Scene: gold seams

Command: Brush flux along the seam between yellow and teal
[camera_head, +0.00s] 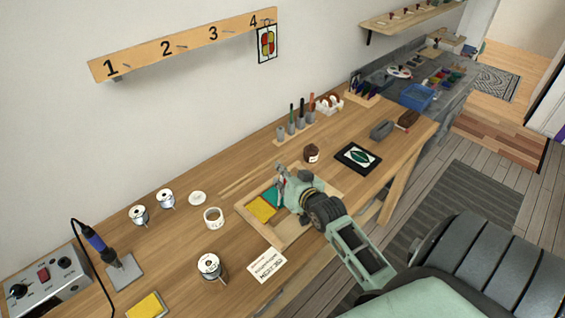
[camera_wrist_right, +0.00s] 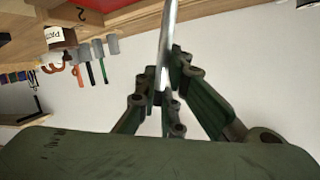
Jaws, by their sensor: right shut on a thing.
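A yellow glass piece (camera_head: 261,208) and a teal piece (camera_head: 271,193) lie side by side in a shallow wooden frame (camera_head: 283,244). The seam between them is partly hidden by my right gripper (camera_head: 284,178), which is over the frame's far side. In the wrist view my right gripper (camera_wrist_right: 167,92) is shut on a slim, pale grey shaft (camera_wrist_right: 166,45), seemingly the flux brush. Its tip is out of that view, so I cannot tell whether it touches the seam. A brown jar (camera_head: 311,153) stands behind the frame; it also shows in the wrist view (camera_wrist_right: 56,37). My left gripper is not in view.
A tool rack (camera_head: 296,130) with several upright tools stands along the wall. A dark picture card (camera_head: 358,158) lies right of the frame. A paper note (camera_head: 267,266) lies in front.

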